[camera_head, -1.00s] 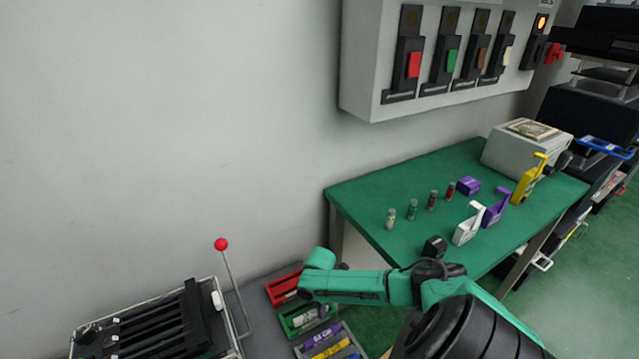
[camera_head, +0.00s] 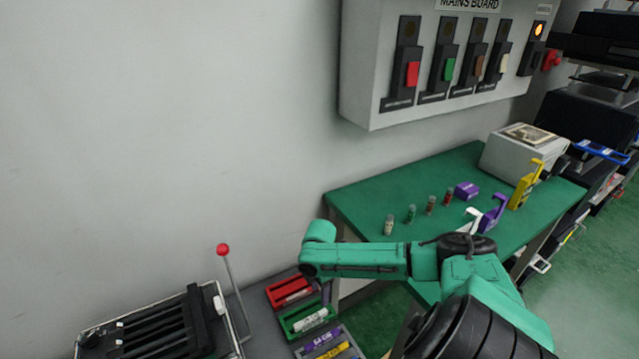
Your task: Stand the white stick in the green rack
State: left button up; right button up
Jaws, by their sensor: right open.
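A green tray-like rack (camera_head: 288,328) sits low on the grey surface at the bottom centre. A white stick (camera_head: 311,320) with dark lettering lies in it, tilted up toward the right; I cannot tell whether it stands in any slot. My right arm reaches in from the lower right, and its wrist hangs above and to the right of the rack. My right gripper (camera_head: 324,291) shows only as a small dark part below the wrist, close to the rack's far right end. It is open, apart from the stick as far as I can see. My left gripper is out of view.
A red tray (camera_head: 274,291) lies behind the green rack, and a grey tray (camera_head: 339,335) with purple and yellow sticks in front. A red-knobbed lever (camera_head: 223,250) stands at left. A green table (camera_head: 365,190) holds small vials and lever fixtures under the mains board (camera_head: 365,70).

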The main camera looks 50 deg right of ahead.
notch_tip(320, 180, up, 3)
jog(key=shift+r, duration=0.1)
dwell(0.6)
